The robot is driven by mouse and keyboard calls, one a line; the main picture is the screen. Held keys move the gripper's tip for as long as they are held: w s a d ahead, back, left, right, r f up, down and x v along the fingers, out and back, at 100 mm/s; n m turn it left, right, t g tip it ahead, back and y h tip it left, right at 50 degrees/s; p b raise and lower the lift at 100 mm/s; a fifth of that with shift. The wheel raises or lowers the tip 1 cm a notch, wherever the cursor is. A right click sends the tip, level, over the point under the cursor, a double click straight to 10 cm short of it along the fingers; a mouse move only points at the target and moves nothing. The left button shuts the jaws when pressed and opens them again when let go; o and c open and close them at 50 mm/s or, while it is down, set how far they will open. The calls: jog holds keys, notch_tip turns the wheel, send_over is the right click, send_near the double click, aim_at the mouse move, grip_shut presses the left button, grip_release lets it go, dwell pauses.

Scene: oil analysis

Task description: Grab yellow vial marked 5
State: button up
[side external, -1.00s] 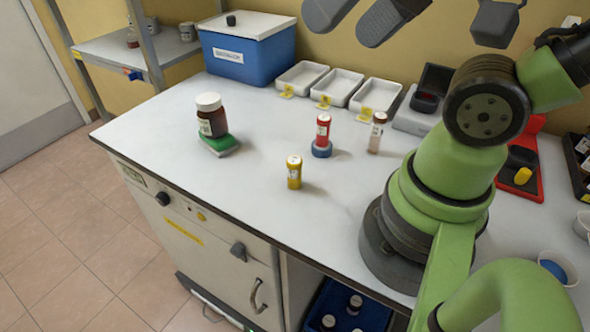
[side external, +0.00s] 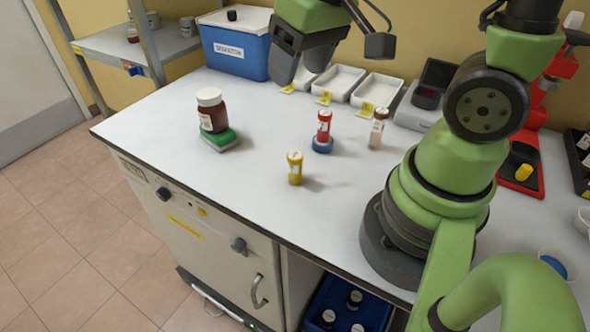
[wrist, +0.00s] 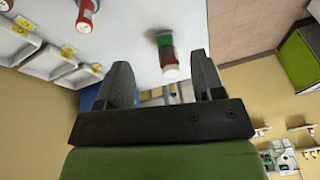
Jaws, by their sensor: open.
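The yellow vial (side external: 295,168) with a white cap and a pale label stands upright on the white bench, near its front edge. Its number is too small to read. My gripper (side external: 283,62) is open and empty, high above the back of the bench, to the left of and behind the vial. In the wrist view my two fingers (wrist: 160,85) are spread apart with nothing held between them. I cannot make out the yellow vial in the wrist view.
A red vial (side external: 324,126) stands on a blue base, and a pale vial (side external: 377,129) is to its right. A brown jar (side external: 211,110) sits on a green-topped block at left. A blue box (side external: 235,52) and white trays (side external: 333,86) line the back. The front left bench is clear.

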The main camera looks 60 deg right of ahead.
jog(key=f+g, duration=0.1)
jog(key=f, duration=0.1)
jog(key=w+d+f+n, duration=0.1)
jog(key=f, duration=0.2)
jog(key=w+f+g, duration=0.1)
jog(key=f, duration=0.2)
jog(key=shift+d+f+g, duration=0.25)
jog(key=shift+d+g, duration=0.05)
jog(key=shift+d, duration=0.05)
jog(key=n, duration=0.1)
send_over(295, 167)
jog(key=d, duration=0.2)
jog(key=shift+g, duration=0.4)
jog(key=f, duration=0.6)
jog(key=shift+w+a+f, duration=0.15)
jog(key=shift+w+f, duration=0.2)
jog(key=shift+f, duration=0.05)
jog(key=shift+a+f, duration=0.15)
jog(key=shift+f, duration=1.45)
jog(key=shift+a+f, duration=0.1)
jog(key=shift+f, duration=1.5)
jog(key=c, duration=1)
